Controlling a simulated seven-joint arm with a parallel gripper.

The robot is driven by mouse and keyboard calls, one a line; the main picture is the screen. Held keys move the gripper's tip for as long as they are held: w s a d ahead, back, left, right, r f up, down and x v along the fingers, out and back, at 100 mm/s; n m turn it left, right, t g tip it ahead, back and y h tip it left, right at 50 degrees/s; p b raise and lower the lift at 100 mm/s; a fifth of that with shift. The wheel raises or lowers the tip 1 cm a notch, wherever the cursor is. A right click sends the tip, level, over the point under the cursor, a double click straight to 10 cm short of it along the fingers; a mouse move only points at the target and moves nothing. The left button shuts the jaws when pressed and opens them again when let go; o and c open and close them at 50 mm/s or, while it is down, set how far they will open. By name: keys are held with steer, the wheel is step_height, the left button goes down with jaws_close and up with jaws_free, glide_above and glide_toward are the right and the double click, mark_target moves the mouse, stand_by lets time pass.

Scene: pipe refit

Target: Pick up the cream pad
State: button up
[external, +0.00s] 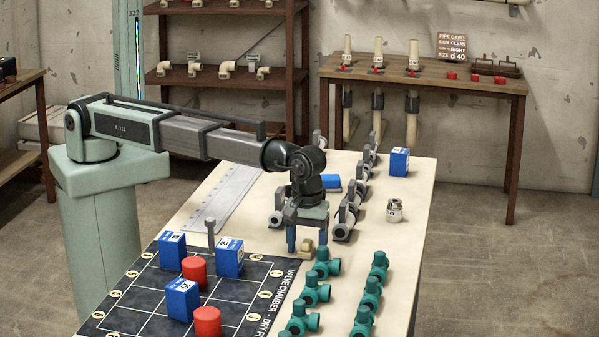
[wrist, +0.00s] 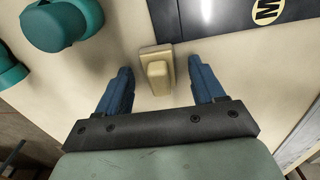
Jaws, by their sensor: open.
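The cream pad (wrist: 158,70) lies on the pale table top in the wrist view, a small block with a raised knob on it. In the external view my gripper (external: 297,245) is low over the table, beside the dark mat. Whether the fingertips reach the table is hard to tell.
A dark gridded mat (external: 130,318) with blue blocks (external: 183,299) and red cylinders (external: 206,321) lies at the left. Green valves (external: 316,290) stand close to the pad at the front right. Grey pipe fittings (external: 345,221) line the table behind. A metal part (external: 394,211) stands at the right.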

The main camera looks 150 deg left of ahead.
steer(key=c, duration=1.1)
steer(key=shift+r, duration=0.15)
